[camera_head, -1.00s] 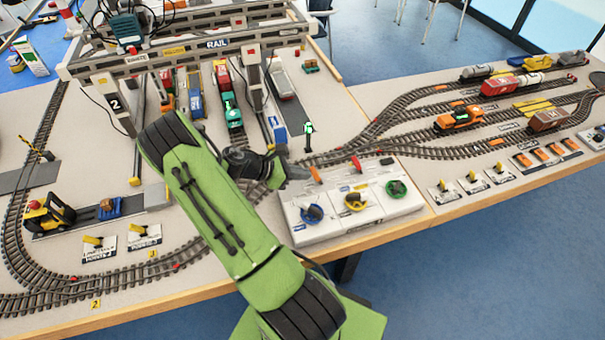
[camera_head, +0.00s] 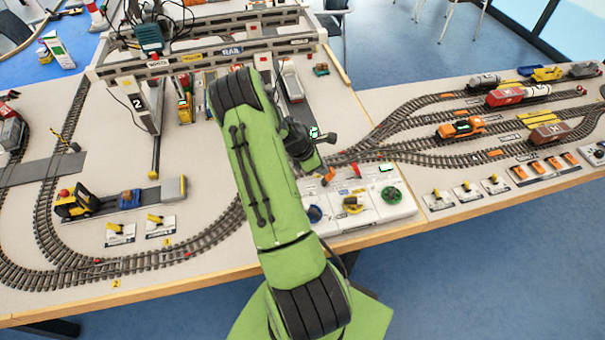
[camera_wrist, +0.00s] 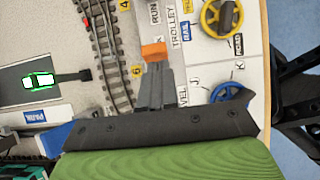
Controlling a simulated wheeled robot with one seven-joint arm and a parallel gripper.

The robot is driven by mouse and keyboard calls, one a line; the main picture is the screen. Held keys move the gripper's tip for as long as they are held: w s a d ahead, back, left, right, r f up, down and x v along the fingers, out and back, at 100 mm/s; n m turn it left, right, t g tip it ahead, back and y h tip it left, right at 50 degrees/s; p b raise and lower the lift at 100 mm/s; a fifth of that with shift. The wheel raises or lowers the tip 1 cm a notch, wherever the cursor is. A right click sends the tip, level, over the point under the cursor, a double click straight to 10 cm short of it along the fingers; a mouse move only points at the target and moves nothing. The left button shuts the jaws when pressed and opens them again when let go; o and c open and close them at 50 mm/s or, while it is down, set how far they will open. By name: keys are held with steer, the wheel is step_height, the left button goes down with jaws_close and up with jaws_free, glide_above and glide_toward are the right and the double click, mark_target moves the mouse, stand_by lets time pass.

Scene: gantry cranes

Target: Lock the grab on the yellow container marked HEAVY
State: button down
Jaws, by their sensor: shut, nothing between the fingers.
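The white control panel (camera_head: 375,214) has a blue knob (camera_head: 314,213), a yellow knob (camera_head: 353,204) and a green knob (camera_head: 392,195). An orange lever (camera_head: 328,175) and a red lever (camera_head: 357,171) stand at its back edge. My gripper (camera_wrist: 155,72) is shut and empty, its tips close to an orange piece (camera_wrist: 154,52) by the panel lettering; whether they touch it I cannot tell. The gantry crane (camera_head: 200,62) stands at the back left. A yellow item (camera_head: 184,110) is under it; I cannot read any HEAVY mark. My arm hides part of the crane area.
Track (camera_head: 225,228) curves along the table's front left. A yellow-black vehicle (camera_head: 76,203) stands there. Wagons, including an orange engine (camera_head: 460,127), stand on the right-hand tracks. In the wrist view, a yellow wheel (camera_wrist: 221,17) and a blue wheel (camera_wrist: 230,92) lie right of my fingers.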

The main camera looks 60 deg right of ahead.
steer(key=shift+w+a+r+p, duration=0.15)
steer(key=shift+r+p, duration=0.5)
steer(key=p+v, duration=0.2)
steer(key=v, duration=1.1)
steer(key=shift+w+a, duration=0.25)
steer(key=shift+f, duration=0.15)
stand_by(0.8)
